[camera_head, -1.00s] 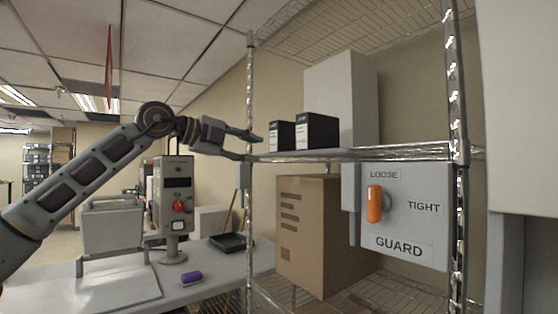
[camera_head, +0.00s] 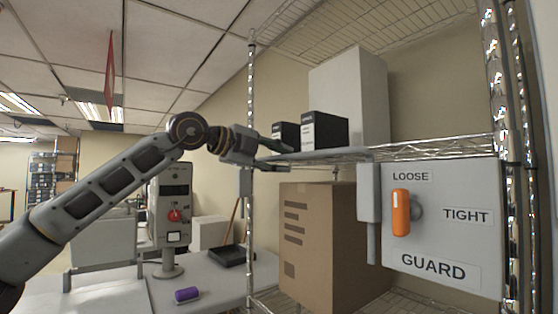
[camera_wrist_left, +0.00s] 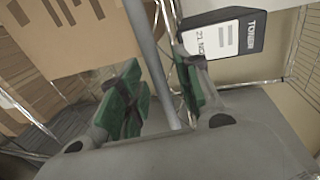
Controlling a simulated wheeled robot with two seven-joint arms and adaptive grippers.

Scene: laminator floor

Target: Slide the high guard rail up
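A grey bar, which looks like the high guard rail (camera_head: 318,155), runs along the front edge of the upper shelf. In the left wrist view the bar (camera_wrist_left: 152,45) passes between my left gripper's green finger pads. My left gripper (camera_head: 272,155) is open around the bar's left end, one finger above and one below. Gaps show between the pads and the bar; contact cannot be made out. The guard panel (camera_head: 445,220) hangs below the shelf at the right. Its orange handle (camera_head: 401,212) stands upright, under the LOOSE label. My right gripper is out of view.
Two black toner boxes (camera_head: 324,131) and a tall pale box (camera_head: 350,95) stand on the upper shelf. A cardboard box (camera_head: 325,240) stands below. Metal posts (camera_head: 250,80) flank the shelf. A control box on a stand (camera_head: 174,210) is on the left table.

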